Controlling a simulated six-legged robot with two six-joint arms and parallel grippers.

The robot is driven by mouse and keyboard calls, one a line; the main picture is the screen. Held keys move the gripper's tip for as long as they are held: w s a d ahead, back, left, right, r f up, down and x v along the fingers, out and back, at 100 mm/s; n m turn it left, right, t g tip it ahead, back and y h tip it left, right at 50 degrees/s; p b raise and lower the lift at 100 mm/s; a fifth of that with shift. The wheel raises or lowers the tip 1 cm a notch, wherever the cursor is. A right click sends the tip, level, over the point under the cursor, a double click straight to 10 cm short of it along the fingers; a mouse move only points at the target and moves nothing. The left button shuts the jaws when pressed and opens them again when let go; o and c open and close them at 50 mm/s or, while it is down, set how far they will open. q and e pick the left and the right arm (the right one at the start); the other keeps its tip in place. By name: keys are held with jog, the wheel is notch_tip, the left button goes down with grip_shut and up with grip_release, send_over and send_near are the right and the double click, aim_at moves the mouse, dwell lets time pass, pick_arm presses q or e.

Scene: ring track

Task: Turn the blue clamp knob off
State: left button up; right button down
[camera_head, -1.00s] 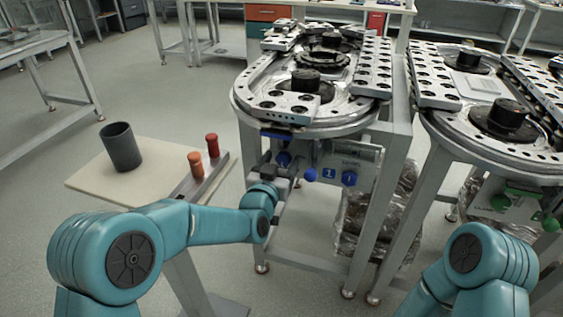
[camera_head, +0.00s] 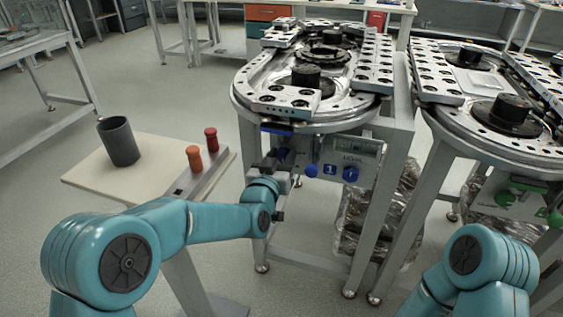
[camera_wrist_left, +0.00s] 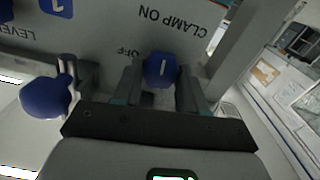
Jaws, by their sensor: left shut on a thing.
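The blue clamp knob (camera_wrist_left: 162,70) has a white line on its face and sits between the two fingers of my left gripper (camera_wrist_left: 160,90) in the left wrist view. The gripper is shut on it. The panel print "CLAMP ON" and "OFF" shows upside down around the knob. In the head view the clamp knob (camera_head: 283,154) is partly hidden by my left gripper (camera_head: 281,165), at the left of the panel under the near ring track (camera_head: 310,115). My right arm shows at lower right, but its gripper is out of view.
A blue ball (camera_head: 311,171), a blue "1" plate (camera_head: 330,170) and another blue knob (camera_head: 350,174) are right of my left gripper.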

pick_arm(q)
jog(key=n+b, duration=0.2)
jog(key=b, duration=0.1)
jog(key=n+b, duration=0.6)
jog(key=shift+a+f+b, duration=0.1)
jog(key=shift+f+b, duration=0.2)
jog(key=shift+f, duration=0.05)
jog(key=n+b, duration=0.4)
jog(key=shift+r+n+b, duration=0.1)
jog(key=shift+n+b, duration=0.45)
jog(key=shift+n, duration=0.45)
jog(key=shift+n+b, duration=0.3)
jog(key=shift+n, duration=0.8)
pick_arm(e)
jog(key=w+d+f+t, duration=0.1)
jog(key=w+f, duration=0.2)
jog(key=f, duration=0.4)
jog(key=w+d+f+t, duration=0.1)
jog(key=w+f, duration=0.2)
jog(key=f, duration=0.5)
jog(key=shift+f+m+h, duration=0.2)
jog(key=shift+m+h, duration=0.1)
jog(key=shift+w+d, duration=0.1)
pick_arm(q)
jog(key=o, duration=1.1)
jog(key=shift+c, duration=0.2)
